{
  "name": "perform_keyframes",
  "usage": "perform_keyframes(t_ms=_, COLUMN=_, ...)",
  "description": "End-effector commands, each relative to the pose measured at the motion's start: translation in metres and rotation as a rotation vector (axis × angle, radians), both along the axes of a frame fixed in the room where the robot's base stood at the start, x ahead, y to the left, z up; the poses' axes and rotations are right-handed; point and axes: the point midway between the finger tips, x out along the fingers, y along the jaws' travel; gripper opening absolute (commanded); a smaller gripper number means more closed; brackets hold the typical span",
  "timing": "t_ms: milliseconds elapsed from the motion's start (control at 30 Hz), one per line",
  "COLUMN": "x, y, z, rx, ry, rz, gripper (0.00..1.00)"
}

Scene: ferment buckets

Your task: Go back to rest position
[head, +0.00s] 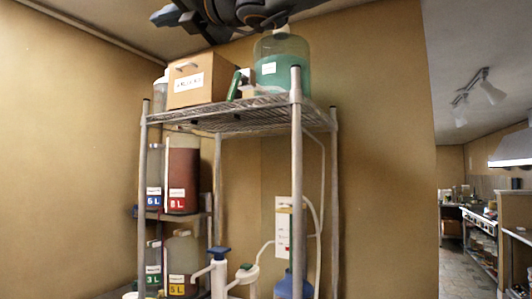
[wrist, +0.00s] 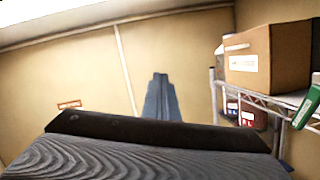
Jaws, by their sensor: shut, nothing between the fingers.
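My gripper shows in the wrist view (wrist: 160,82) as two grey-blue fingers lying together, shut and empty. Bare tan wall is behind the fingers. The dark ridged body of my wrist fills the bottom of that view. In the head view my dark arm crosses the top edge, above the wire shelf rack (head: 240,122). It overlaps the top of the picture, so part of it is cut off. Its far end is above the cardboard box (head: 203,82), and I see no contact with the box.
A large green-tinted bottle (head: 283,68) stands on the top shelf, close below my arm. Labelled containers (head: 183,178) fill lower shelves, and white pumps (head: 218,270) stand at the bottom. The box also shows at right in the wrist view (wrist: 250,58). A kitchen opens at far right.

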Motion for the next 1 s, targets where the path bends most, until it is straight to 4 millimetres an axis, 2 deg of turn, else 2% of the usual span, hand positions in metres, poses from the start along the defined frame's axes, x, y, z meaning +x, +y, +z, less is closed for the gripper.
perform_keyframes(t_ms=333, x=0.028, y=0.002, z=-0.058, rx=-0.177, ry=-0.078, rz=-0.061, gripper=0.0)
perform_keyframes(t_ms=567, x=0.06, y=-0.008, z=-0.124, rx=-0.38, ry=-0.165, rz=-0.122, gripper=0.0)
perform_keyframes(t_ms=667, x=0.079, y=-0.017, z=-0.167, rx=-0.511, ry=-0.217, rz=-0.149, gripper=0.0)
perform_keyframes(t_ms=767, x=0.099, y=-0.032, z=-0.222, rx=-0.684, ry=-0.285, rz=-0.167, gripper=0.0)
perform_keyframes(t_ms=900, x=0.124, y=-0.063, z=-0.313, rx=-0.966, ry=-0.393, rz=-0.156, gripper=0.0)
perform_keyframes(t_ms=967, x=0.131, y=-0.079, z=-0.351, rx=-1.084, ry=-0.441, rz=-0.135, gripper=0.0)
perform_keyframes(t_ms=1000, x=0.135, y=-0.09, z=-0.376, rx=-1.162, ry=-0.47, rz=-0.116, gripper=0.0)
